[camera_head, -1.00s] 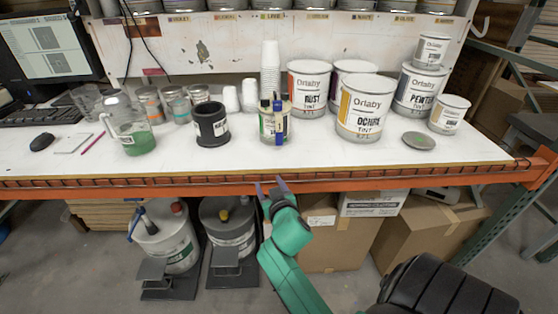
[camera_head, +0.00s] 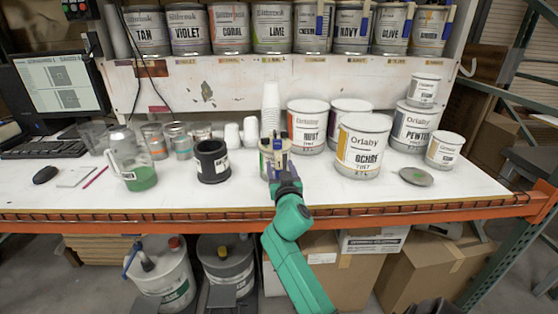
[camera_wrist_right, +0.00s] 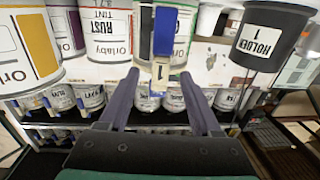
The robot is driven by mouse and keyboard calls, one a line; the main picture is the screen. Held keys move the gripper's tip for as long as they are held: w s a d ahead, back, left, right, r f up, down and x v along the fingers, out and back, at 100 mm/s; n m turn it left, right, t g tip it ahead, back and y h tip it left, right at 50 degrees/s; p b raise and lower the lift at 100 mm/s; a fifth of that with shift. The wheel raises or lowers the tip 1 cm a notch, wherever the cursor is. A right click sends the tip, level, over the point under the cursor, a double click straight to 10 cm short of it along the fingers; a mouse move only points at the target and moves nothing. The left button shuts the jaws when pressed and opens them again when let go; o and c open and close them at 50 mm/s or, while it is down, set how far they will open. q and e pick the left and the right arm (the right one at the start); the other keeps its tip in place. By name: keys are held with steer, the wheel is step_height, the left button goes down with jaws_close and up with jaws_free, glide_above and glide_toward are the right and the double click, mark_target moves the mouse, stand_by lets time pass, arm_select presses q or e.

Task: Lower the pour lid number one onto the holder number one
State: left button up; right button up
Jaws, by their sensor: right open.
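The item I take as pour lid number one is a blue strip with a tan end marked "1" in the right wrist view (camera_wrist_right: 164,45). It stands against a small light container with a green and yellow label (camera_head: 268,161). My right gripper (camera_head: 281,176) is open, its fingers pointing at the strip (camera_wrist_right: 160,76), one on each side in the wrist view. Contact cannot be told. Holder number one, a black cup (camera_head: 212,162), stands upright to the left on the table. Its label shows in the wrist view (camera_wrist_right: 264,38). My left gripper is not in view.
Ochre (camera_head: 362,148) and rust (camera_head: 307,125) paint cans stand to the right, with white stacked cups (camera_head: 271,105) behind. A jug with green liquid (camera_head: 136,170) is at left. A grey disc (camera_head: 415,176) lies at right. The table's front strip is clear.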

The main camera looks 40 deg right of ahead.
mark_target(278, 140)
steer(key=x, duration=0.3)
steer(key=shift+w+d, duration=0.1)
steer(key=shift+w, duration=0.1)
jaws_close()
steer(key=shift+r, duration=0.15)
steer(key=shift+r+p, duration=0.35)
steer(key=shift+p, duration=0.05)
step_height(278, 140, up, 5)
steer(key=p, duration=0.3)
steer(key=shift+s+r, duration=0.1)
steer(key=shift+r, duration=0.2)
step_height(278, 140, up, 6)
steer(key=p, duration=0.6)
